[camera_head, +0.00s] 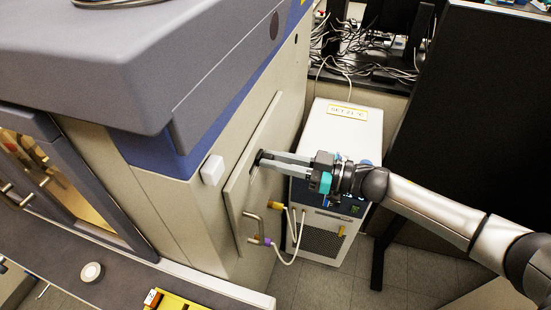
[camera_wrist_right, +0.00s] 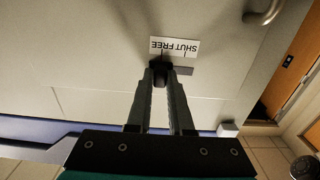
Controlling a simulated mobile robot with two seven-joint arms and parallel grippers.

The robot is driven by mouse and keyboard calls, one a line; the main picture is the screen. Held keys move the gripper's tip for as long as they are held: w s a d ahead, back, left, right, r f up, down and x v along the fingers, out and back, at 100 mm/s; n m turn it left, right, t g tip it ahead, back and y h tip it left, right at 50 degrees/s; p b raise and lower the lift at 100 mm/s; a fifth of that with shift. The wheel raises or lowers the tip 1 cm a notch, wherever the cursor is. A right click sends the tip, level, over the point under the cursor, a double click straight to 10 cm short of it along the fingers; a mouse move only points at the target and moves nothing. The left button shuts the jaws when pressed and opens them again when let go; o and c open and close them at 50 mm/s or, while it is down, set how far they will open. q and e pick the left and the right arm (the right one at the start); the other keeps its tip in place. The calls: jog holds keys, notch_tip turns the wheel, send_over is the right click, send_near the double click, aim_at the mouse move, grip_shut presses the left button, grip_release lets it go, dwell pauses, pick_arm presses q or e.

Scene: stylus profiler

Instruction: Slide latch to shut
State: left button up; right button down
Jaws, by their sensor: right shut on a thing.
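The latch's dark knob (camera_wrist_right: 161,72) is on the pale side panel of the big machine, below an upside-down "SHUT FREE" label (camera_wrist_right: 174,46) in the right wrist view. A grey strip (camera_wrist_right: 184,71) extends to the right of the knob. My right gripper (camera_wrist_right: 162,82) has its fingers closed on the knob. In the head view the right gripper (camera_head: 258,160) reaches left to the raised panel (camera_head: 247,183), and its fingertips hide most of the latch. My left gripper is not in view.
A white box (camera_head: 212,170) is left of the panel. A white chiller unit (camera_head: 345,121) stands behind my right gripper. A black panel (camera_head: 480,110) stands at the right.

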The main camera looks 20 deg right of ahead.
aim_at(251, 168)
jog(key=shift+s+a+r+p, duration=0.2)
jog(key=shift+s+a+p, duration=0.55)
jog(key=shift+s+p, duration=0.25)
jog(key=shift+s+a, duration=0.3)
jog(key=shift+s, duration=0.1)
jog(key=shift+f, duration=0.15)
